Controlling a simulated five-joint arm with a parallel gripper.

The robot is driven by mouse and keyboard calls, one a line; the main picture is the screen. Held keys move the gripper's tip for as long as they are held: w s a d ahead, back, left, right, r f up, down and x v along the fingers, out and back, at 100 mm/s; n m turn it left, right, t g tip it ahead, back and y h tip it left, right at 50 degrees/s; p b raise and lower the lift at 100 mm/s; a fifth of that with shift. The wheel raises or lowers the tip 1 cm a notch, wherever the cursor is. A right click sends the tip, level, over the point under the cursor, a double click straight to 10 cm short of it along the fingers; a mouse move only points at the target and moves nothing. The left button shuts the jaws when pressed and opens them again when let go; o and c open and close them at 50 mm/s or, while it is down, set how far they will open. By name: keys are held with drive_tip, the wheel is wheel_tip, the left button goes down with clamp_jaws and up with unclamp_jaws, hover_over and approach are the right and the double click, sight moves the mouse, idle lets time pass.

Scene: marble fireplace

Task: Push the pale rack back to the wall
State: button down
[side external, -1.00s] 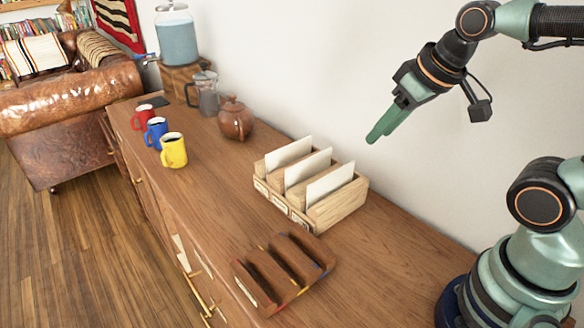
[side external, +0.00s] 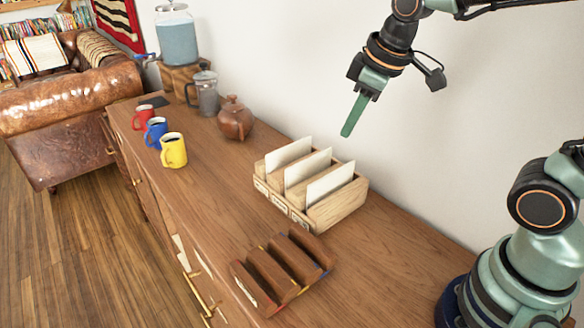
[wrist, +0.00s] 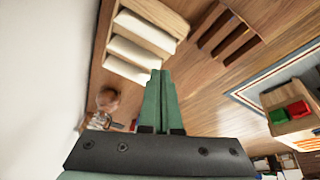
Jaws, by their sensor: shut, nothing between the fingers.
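The pale rack (side external: 343,206) is a light wooden holder with three slots, each with a white card standing in it. It stands on the wooden sideboard close to the white wall; I cannot tell whether it touches the wall. It also shows at the top left of the wrist view (wrist: 176,17). My gripper (side external: 347,131) is shut and empty, in the air above the rack and apart from it, fingers pointing down. In the wrist view my green fingers (wrist: 160,73) overlap the view near the cards.
A dark brown slotted rack (side external: 262,272) sits at the sideboard's front edge. Yellow (side external: 174,152), blue (side external: 155,132) and red (side external: 143,118) mugs, a brown teapot (side external: 236,120) and a glass press (side external: 206,95) stand farther left. The sideboard right of the pale rack is clear.

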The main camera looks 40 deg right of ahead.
sight(299, 198)
drive_tip(key=w+a+f+n+g, duration=0.4)
drive_tip(key=w+a+f+n, duration=0.8)
drive_tip(key=f, duration=0.3)
drive_tip(key=shift+n, duration=0.5)
drive_tip(key=f, duration=0.3)
drive_tip(key=s+f, duration=0.1)
drive_tip(key=f, duration=0.4)
drive_tip(key=shift+s+d+f, duration=0.15)
drive_tip(key=shift+d+f, duration=0.15)
drive_tip(key=shift+f, duration=0.05)
drive_tip(key=d, duration=0.3)
drive_tip(key=shift+f, duration=0.1)
drive_tip(key=shift+d, duration=0.5)
drive_tip(key=d, duration=0.5)
drive_tip(key=shift+d, duration=0.1)
